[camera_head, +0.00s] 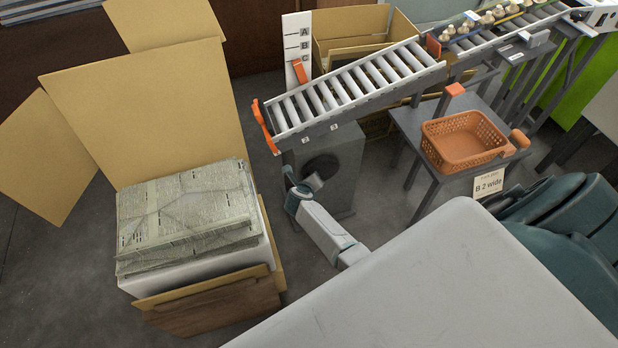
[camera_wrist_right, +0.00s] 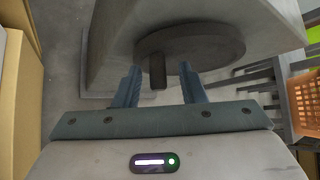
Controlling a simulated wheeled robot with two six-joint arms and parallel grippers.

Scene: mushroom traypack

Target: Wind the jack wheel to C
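The jack wheel (camera_head: 321,166) is a dark disc on the side of a grey jack housing (camera_head: 345,160), under the lower end of the roller conveyor (camera_head: 350,88). Its round underside also shows in the right wrist view (camera_wrist_right: 205,45), with a short peg handle (camera_wrist_right: 157,72) sticking out. My right gripper (camera_wrist_right: 160,76) is open, with one finger on each side of the peg; I cannot tell whether they touch it. It also shows at the wheel in the head view (camera_head: 313,183). A white scale board (camera_head: 291,40) reads A, B, C downward. An orange pointer (camera_head: 299,71) is around C, slightly below the letter.
A large open carton (camera_head: 150,95) with stacked paper sheets (camera_head: 185,205) stands left. An orange basket (camera_head: 460,140) sits on a grey stand right of the jack, near a "B 2 wide" card (camera_head: 489,184). Mushrooms (camera_head: 487,18) lie on the upper conveyor.

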